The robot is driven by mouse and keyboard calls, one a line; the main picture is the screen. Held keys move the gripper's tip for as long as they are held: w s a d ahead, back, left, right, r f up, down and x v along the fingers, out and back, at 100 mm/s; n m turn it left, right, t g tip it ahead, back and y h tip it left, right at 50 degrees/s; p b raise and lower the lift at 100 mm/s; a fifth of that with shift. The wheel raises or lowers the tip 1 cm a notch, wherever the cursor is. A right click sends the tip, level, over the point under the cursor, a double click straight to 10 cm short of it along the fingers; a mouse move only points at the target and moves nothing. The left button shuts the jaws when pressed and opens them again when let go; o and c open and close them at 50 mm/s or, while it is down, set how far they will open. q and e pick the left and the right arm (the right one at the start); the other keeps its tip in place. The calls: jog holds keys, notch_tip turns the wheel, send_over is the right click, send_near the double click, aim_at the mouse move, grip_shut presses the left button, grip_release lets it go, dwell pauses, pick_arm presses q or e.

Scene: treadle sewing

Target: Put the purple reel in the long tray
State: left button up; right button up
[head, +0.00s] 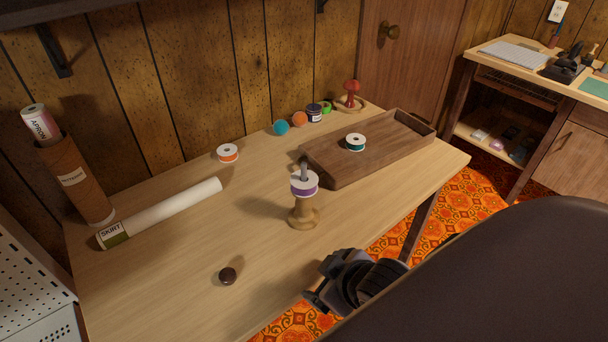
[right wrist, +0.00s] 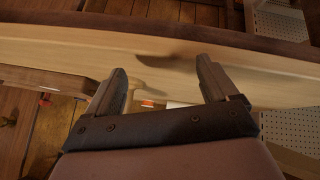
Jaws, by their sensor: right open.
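The purple reel (head: 304,185) sits upright on the peg of a turned wooden stand (head: 303,217) near the middle of the table. The long tray (head: 390,138) is dark wood and lies behind and to the right of the stand. A teal reel (head: 355,142) is in the tray. My right gripper (head: 318,281) is open and empty at the table's front edge, in front of the stand and apart from it. In the right wrist view its two fingers (right wrist: 163,75) are spread with the table edge beyond them. My left gripper is not in view.
An orange reel (head: 228,153) and a white pattern roll (head: 165,212) lie to the left. Balls, a jar and a red pincushion (head: 351,93) line the back. The tabletop around the stand's front is clear.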

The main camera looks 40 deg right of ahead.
jog(key=w+a+r+n+t+y, duration=0.1)
jog(key=w+a+r+n+t, duration=0.3)
jog(key=w+r, duration=0.45)
jog(key=w+a+r+n+t+y, duration=0.2)
jog(key=w+r+n+t, duration=0.45)
jog(key=r, duration=0.25)
jog(key=s+a+r+n+g+y, duration=0.1)
jog(key=a+r+n+g+y, duration=0.35)
jog(key=a+n+y, duration=0.6)
jog(key=s+a+r+n+g+y, duration=0.1)
jog(key=a+r+n+g+y, duration=0.45)
jog(key=n, duration=1.05)
jog(key=n+g+h, duration=0.8)
jog(key=n+h, duration=0.7)
jog(key=h, duration=0.3)
send_over(304, 175)
jog(key=f, duration=1.1)
jog(key=shift+w+f, duration=0.3)
jog(key=shift+w, duration=0.05)
jog(key=shift+d+f, duration=0.15)
jog(key=shift+f, duration=0.1)
notch_tip(304, 175, down, 6)
jog(key=shift+s+f+p, duration=0.1)
jog(key=shift+f+p, duration=0.15)
jog(key=shift+p, duration=0.2)
jog(key=c, duration=1.1)
